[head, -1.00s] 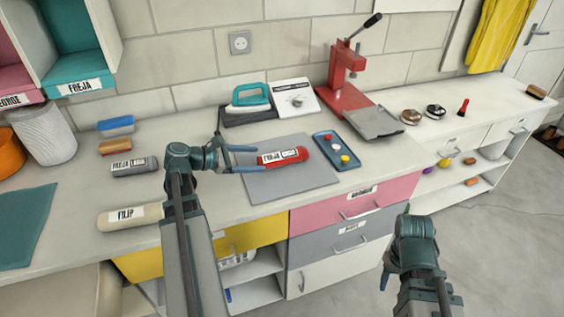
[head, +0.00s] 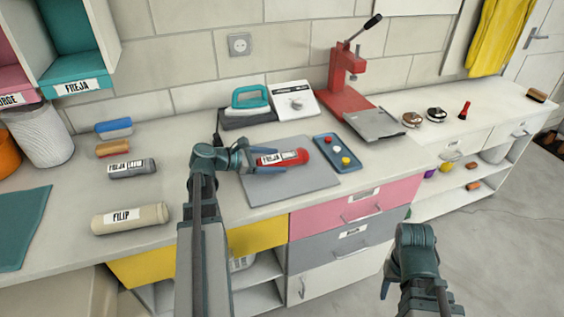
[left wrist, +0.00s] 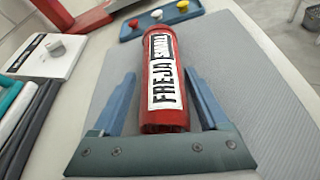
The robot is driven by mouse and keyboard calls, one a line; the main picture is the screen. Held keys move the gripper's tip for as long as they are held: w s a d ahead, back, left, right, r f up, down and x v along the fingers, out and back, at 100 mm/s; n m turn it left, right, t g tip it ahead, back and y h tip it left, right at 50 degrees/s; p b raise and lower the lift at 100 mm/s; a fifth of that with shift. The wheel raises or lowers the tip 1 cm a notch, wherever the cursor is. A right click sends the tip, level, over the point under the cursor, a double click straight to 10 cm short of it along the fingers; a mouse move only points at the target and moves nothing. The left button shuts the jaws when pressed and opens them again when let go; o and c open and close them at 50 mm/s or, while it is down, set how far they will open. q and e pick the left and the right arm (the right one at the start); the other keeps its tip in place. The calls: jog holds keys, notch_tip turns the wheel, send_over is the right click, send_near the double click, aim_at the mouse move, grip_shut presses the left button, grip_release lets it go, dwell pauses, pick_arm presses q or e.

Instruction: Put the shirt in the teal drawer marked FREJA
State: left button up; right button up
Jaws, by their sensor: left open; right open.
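A red rolled shirt (head: 292,157) with a FREJA label lies on the grey mat (head: 300,188). My left gripper (head: 268,160) is open at its near end, one finger on each side of the roll. In the left wrist view, the red roll (left wrist: 164,85) lies between the spread fingers, with gaps showing beside it; the second part of its label is hard to read. The teal drawer (head: 82,85) marked FREJA is at the upper left, its front showing under a teal compartment. My right gripper (head: 386,286) is low at the right, open and empty, over the floor.
A grey FREJA roll (head: 132,169) and a cream FILIP roll (head: 130,218) lie on the left counter. A blue tray (head: 337,152) with knobs, an iron (head: 250,97) and a red press (head: 345,80) stand near the mat. A white basket (head: 42,135) stands below the drawer.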

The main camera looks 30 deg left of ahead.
pick_arm(q)
grip_shut()
jog(key=shift+r, duration=0.1)
